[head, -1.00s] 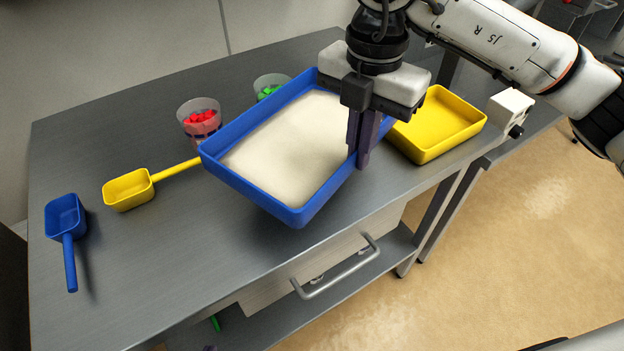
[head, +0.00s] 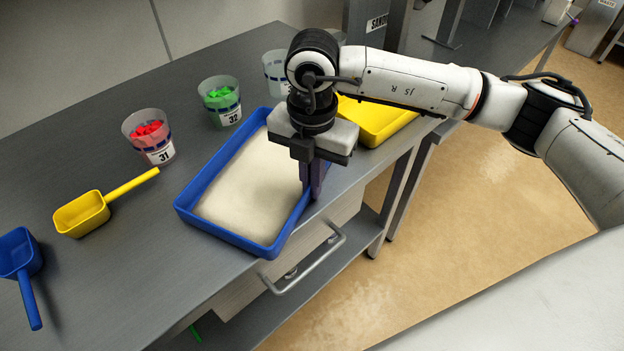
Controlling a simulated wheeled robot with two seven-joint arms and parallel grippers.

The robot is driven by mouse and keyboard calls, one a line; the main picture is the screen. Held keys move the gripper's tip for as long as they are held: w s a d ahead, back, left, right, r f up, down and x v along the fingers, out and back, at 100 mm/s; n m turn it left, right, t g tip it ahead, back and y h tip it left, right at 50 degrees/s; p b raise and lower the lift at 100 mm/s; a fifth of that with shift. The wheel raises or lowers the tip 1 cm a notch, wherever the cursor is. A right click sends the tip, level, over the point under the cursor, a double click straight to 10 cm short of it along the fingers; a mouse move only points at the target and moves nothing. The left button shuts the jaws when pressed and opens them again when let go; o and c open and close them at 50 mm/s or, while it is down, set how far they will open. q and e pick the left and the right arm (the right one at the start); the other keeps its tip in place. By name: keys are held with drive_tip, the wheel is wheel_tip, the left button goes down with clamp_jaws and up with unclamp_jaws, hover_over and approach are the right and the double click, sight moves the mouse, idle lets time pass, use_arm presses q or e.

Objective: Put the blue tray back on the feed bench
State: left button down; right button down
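The blue tray (head: 222,241), filled with pale sand-like material, is on the grey bench (head: 120,270), level and near the front edge. Its near corner is at or slightly past that edge. I cannot tell whether its whole underside touches the bench. My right gripper (head: 312,190) points down at the tray's right wall, with its dark fingers shut on that wall. The gripper body hides part of the tray's far right side. My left gripper is not in view.
A yellow tray (head: 378,122) lies behind my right arm. Cups with red pieces (head: 150,140) and green pieces (head: 221,103) and a clear cup (head: 278,72) stand behind the blue tray. A yellow scoop (head: 85,214) and blue scoop (head: 22,258) lie left. A drawer handle (head: 312,262) juts out below.

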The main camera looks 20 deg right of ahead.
drive_tip(key=shift+f, duration=0.2)
drive_tip(key=c, duration=2)
unclamp_jaws()
drive_tip(key=shift+r, duration=0.1)
drive_tip(key=shift+r, duration=0.25)
wheel_tip(320, 180, up, 12)
drive_tip(key=shift+b, duration=0.3)
drive_tip(key=shift+s+f, duration=0.1)
drive_tip(key=shift+f, duration=0.1)
